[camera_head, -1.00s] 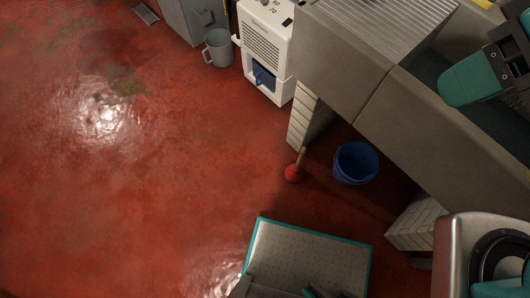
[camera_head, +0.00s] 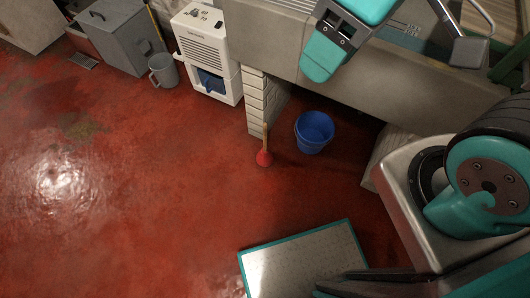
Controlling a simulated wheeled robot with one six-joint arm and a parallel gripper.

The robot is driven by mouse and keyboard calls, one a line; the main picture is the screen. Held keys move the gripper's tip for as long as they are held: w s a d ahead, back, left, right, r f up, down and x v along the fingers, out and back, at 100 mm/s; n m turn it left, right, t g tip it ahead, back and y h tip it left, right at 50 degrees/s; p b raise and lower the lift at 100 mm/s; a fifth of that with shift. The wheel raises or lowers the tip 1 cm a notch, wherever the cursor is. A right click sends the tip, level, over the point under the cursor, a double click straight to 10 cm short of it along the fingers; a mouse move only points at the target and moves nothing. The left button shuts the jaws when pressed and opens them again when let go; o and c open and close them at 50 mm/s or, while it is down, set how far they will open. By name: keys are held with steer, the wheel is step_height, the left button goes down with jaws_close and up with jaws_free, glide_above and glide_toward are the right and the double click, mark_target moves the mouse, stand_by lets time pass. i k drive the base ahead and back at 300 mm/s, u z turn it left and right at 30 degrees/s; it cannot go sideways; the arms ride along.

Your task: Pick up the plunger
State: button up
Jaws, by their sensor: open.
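The plunger (camera_head: 264,156) stands upright on the red floor, with a red rubber cup and a short wooden handle. It is beside the white brick pillar under the grey counter, left of a blue bucket. My gripper (camera_head: 325,58), teal and dark grey, shows at the top of the view, in front of the counter. It is open and well apart from the plunger. I see nothing held in it, though part of it is cut off by the top edge.
The blue bucket (camera_head: 314,131) stands right of the plunger. The counter (camera_head: 370,80) overhangs this spot, and the brick pillar (camera_head: 262,104) is close behind. The floor at left is clear.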

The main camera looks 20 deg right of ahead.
mark_target(264, 158)
steer(key=k, duration=1.25)
steer(key=u, duration=0.7)
steer(key=i, duration=1.05)
steer(key=z, duration=0.55)
steer(key=i, duration=0.4)
steer(key=z, duration=0.45)
